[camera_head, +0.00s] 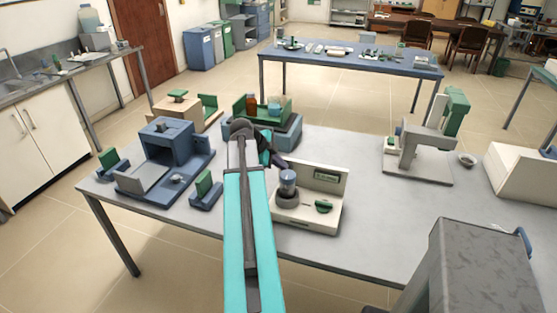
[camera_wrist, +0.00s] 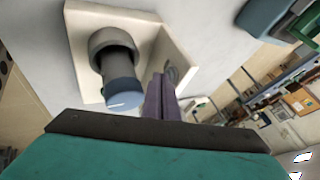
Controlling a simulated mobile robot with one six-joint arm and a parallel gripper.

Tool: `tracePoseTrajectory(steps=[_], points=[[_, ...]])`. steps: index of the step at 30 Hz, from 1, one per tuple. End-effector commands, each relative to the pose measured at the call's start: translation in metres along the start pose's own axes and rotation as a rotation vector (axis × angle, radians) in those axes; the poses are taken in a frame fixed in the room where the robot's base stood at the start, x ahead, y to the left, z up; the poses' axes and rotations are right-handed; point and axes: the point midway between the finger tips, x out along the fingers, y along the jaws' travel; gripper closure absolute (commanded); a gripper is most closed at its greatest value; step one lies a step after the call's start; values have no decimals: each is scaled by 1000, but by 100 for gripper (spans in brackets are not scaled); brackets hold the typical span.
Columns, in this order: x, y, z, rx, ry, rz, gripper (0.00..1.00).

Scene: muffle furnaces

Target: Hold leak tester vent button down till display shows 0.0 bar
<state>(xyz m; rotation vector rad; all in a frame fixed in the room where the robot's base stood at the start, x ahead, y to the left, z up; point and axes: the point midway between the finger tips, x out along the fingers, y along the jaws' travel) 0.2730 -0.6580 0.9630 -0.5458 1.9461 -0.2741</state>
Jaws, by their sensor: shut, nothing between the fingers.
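The leak tester (camera_head: 297,222) is a white L-shaped unit on the grey table. Its upright panel carries a small dark green display (camera_head: 326,176), whose digits are too small to read. A grey and blue cylinder (camera_head: 288,184) stands on its base, beside a green knob-like part (camera_head: 323,207). My gripper (camera_head: 281,163) is at the tester's left rear, near the cylinder's top. In the wrist view its shut, empty purple fingers (camera_wrist: 160,100) point towards the panel, close to a round grey disc (camera_wrist: 172,75) partly hidden by them. I cannot tell whether they touch it, or which part is the vent button.
A blue machine (camera_head: 165,150) and small green-blue blocks (camera_head: 206,187) stand to the left. A blue tray-like unit (camera_head: 290,135) is behind my wrist. A white and green stand (camera_head: 425,150) is at the right. The table between the tester and that stand is clear.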

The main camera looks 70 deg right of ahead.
Motion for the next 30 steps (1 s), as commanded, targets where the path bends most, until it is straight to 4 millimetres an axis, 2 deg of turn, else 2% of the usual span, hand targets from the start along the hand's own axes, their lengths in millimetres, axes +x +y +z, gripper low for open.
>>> tracePoseTrajectory(steps=[6, 20, 30], points=[[10, 0, 0, 0, 0, 1, 100], [13, -1, 0, 1, 0, 0, 100], [22, -15, 1, 2, 0, -2, 100]])
